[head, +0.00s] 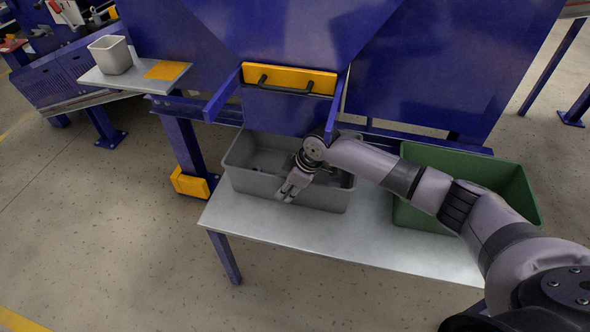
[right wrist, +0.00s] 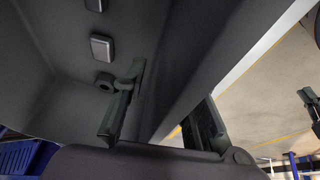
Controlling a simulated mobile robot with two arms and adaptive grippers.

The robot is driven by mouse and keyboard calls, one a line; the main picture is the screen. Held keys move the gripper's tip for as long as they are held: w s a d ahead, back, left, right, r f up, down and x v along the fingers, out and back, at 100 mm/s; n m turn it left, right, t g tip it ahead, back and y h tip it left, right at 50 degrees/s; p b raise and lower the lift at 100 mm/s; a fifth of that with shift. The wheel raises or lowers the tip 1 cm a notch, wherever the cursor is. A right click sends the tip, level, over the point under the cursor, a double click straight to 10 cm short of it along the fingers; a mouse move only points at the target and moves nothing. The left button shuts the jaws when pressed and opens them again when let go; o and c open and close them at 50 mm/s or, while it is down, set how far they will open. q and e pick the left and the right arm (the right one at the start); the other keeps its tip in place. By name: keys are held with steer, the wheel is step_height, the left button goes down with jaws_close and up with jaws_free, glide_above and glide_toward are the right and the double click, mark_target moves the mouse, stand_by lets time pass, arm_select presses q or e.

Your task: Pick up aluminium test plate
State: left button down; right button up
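I cannot pick out the aluminium test plate for sure in either view. My right gripper (head: 289,192) is at the front wall of the grey bin (head: 238,180) on the table. In the right wrist view the right gripper (right wrist: 163,118) has its two dark fingers apart, with the bin's front wall (right wrist: 205,60) between them. One finger is inside the bin and the other is outside. Inside the bin lie a small grey block (right wrist: 102,47) and a small dark ring-shaped piece (right wrist: 104,82). My left gripper does not show in the head view.
A green bin (head: 518,195) stands right of the grey bin on the metal table (head: 300,228), partly behind my right arm. A blue machine frame with a yellow handled panel (head: 290,79) rises behind. A shelf at left holds a white container (head: 111,55) and an orange sheet (head: 167,70).

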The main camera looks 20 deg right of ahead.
steer(key=shift+c, duration=0.6)
jaws_close()
stand_by(0.4)
steer(key=shift+w+r, duration=0.15)
steer(key=shift+r, duration=0.05)
